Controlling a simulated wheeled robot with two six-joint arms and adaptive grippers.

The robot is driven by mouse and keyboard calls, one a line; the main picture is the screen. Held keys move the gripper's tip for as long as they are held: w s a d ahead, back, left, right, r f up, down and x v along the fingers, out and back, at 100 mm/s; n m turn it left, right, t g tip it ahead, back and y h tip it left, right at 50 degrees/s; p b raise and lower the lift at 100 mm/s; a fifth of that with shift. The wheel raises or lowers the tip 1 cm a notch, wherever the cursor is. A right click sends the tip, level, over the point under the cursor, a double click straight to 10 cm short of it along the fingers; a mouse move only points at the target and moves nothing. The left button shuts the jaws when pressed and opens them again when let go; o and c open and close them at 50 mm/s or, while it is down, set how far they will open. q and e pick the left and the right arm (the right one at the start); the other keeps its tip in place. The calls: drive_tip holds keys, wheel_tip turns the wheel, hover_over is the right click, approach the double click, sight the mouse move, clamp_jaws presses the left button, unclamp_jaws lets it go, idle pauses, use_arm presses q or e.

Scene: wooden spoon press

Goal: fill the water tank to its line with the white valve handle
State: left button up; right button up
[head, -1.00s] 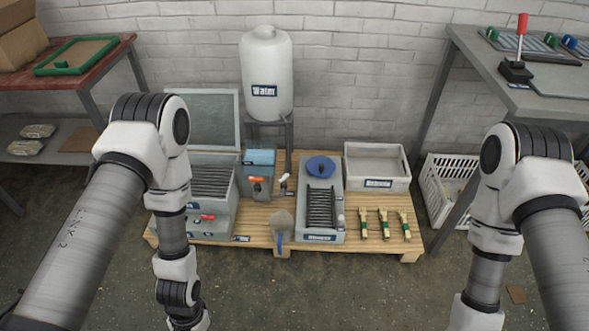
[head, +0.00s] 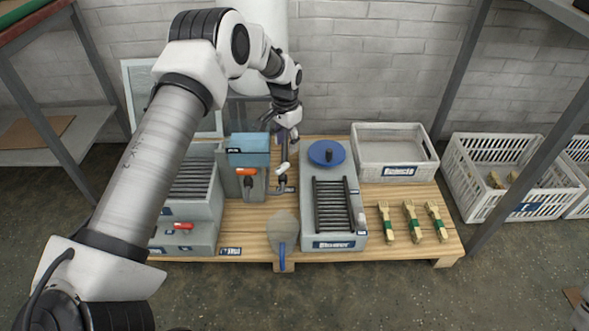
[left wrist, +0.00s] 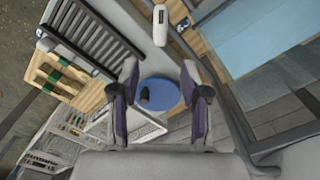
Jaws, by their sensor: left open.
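The white valve handle (head: 284,167) stands upright on the pipe beside the grey tank (head: 229,182), which has a blue top (head: 249,151). A white handle (left wrist: 168,29) also shows at the top of the left wrist view, beyond my fingertips. My left gripper (head: 281,133) is above and behind the handle in the head view. In the left wrist view my left gripper (left wrist: 160,72) is open and empty, apart from the handle. The white water drum (head: 264,18) is mostly hidden behind my arm. The tank's fill line and water level cannot be made out. My right gripper is not in view.
An orange handle (head: 245,171) is on the tank front. The blower unit (head: 354,209) with its blue disc (head: 326,153) stands right of the handle.

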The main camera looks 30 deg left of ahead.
sight(286, 163)
use_arm(q)
wheel_tip(286, 163, down, 8)
drive_tip(key=b, duration=0.4)
drive_tip(key=shift+r, duration=0.1)
drive_tip(key=shift+s, duration=0.1)
drive_tip(key=shift+c, duration=0.4)
clamp_jaws()
